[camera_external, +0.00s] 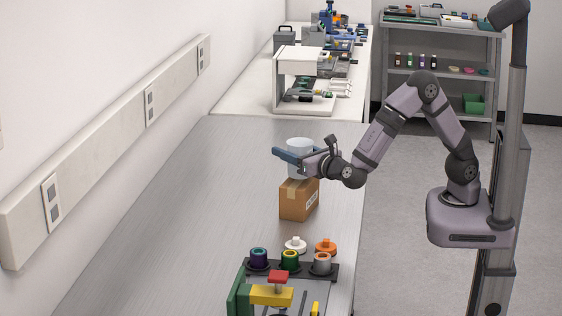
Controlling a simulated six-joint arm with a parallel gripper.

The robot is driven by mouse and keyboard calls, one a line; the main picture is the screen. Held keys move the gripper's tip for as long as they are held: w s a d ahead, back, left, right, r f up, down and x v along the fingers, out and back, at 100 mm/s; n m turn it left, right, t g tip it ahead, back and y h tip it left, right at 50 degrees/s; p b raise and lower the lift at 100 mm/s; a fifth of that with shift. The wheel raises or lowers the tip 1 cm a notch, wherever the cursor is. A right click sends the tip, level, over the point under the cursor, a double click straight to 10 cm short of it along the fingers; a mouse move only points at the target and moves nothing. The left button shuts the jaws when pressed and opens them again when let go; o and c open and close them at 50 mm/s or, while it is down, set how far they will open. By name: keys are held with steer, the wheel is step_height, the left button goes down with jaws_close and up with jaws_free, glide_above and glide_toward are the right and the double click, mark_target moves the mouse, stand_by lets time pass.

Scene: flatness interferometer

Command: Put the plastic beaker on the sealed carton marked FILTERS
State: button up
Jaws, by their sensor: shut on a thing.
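The plastic beaker (299,146) is pale and translucent and stands upright in my gripper (292,156). The gripper reaches in from the right, and its blue fingers are shut around the beaker. The sealed carton (296,203) is a small brown box with a tape strip and a printed label on its right side. The label is too small to read. The beaker is directly over the carton top in this view. I cannot tell whether its base touches the carton, as the fingers hide part of the lower beaker.
A rack with colored rings (290,268) and a red, yellow and green fixture (270,295) stand in front of the carton. A white instrument (303,80) is on the bench behind. The metal bench left of the carton is clear. A wall rail (110,130) runs along the left.

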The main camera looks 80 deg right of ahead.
steer(key=shift+f, duration=0.6)
steer(key=shift+f, duration=0.15)
steer(key=o, duration=1)
steer(key=shift+r, duration=0.25)
steer(key=b+v, duration=0.2)
steer(key=v, duration=1)
steer(key=shift+f, duration=0.1)
